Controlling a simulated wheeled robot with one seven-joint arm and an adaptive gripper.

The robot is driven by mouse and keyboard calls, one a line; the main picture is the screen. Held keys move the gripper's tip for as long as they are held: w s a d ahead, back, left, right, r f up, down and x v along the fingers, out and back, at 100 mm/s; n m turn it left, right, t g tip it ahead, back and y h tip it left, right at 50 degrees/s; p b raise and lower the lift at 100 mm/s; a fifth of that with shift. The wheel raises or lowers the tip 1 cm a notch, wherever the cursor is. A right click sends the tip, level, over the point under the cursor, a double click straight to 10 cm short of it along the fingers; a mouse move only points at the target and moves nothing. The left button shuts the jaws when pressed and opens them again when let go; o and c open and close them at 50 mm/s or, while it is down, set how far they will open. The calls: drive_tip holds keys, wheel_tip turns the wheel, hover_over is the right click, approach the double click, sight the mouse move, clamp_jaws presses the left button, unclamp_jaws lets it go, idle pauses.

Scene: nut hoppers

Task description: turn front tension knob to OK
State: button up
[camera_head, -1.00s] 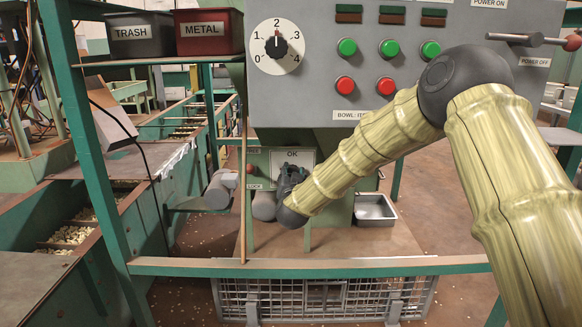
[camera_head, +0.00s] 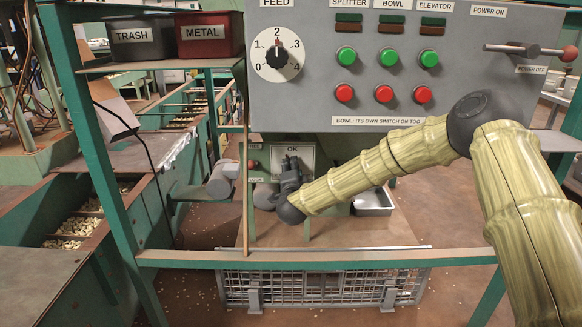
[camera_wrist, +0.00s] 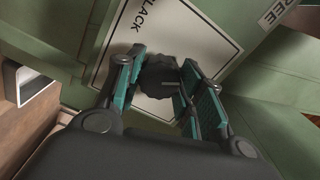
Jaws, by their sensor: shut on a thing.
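The front tension knob (camera_wrist: 158,76) is dark and round, with a pale line on its face. It sits on a white plate (camera_wrist: 110,55) whose visible lettering reads "LACK" in the wrist view. My gripper (camera_wrist: 160,88) has one finger on each side of the knob and is shut on it. In the head view my gripper (camera_head: 290,168) is in front of the plate under its "OK" mark (camera_head: 292,150), and it hides the knob there. Which mark the knob points to cannot be told.
A grey control panel (camera_head: 420,75) with a feed dial, green and red buttons hangs above my forearm. A green rail (camera_head: 350,257) crosses in front, with a wire basket (camera_head: 320,289) below. A metal tray (camera_head: 375,203) stands right of my gripper. A "FREE" label (camera_wrist: 279,15) is nearby.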

drive_tip(key=m, duration=0.5)
drive_tip(key=shift+m+p, duration=0.35)
drive_tip(key=shift+m, duration=0.05)
drive_tip(key=shift+f, duration=0.1)
idle(0.3)
drive_tip(key=o, duration=1)
drive_tip(key=s, duration=1.2)
